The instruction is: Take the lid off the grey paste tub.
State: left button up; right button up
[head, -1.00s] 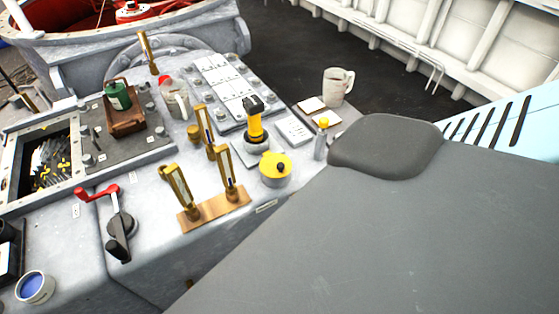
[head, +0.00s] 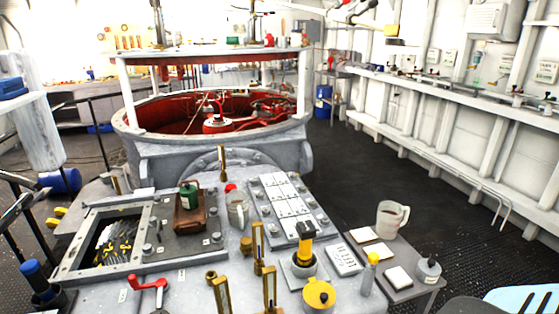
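A round yellow pot (head: 318,295) with a dark knob on top stands at the front of the console, cut near the bottom edge. Neither of my grippers shows in the head view.
The side table (head: 416,287) also holds a pale mug (head: 391,219) and flat pale pads. Beside it are a yellow-capped bottle (head: 370,273), a yellow-and-black lever (head: 305,245) and upright brass levers (head: 258,248). Dark floor lies open to the right.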

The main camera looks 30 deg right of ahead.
aim_at(429, 267)
jog(key=z, duration=2.2)
jog(key=l+u, duration=0.15)
jog(key=u, duration=0.25)
jog(key=i+l+u, duration=0.1)
jog(key=l+u, duration=0.15)
jog(key=u, duration=0.15)
jog(key=l+u, duration=0.15)
jog(key=u, duration=0.25)
jog(key=k+l+u, duration=0.1)
jog(key=l+u, duration=0.25)
jog(key=l, duration=1.05)
jog(key=k+l, duration=0.1)
jog(key=l, duration=0.35)
jog(key=i+l, duration=0.1)
jog(key=i+u, duration=0.05)
jog(key=i, duration=0.05)
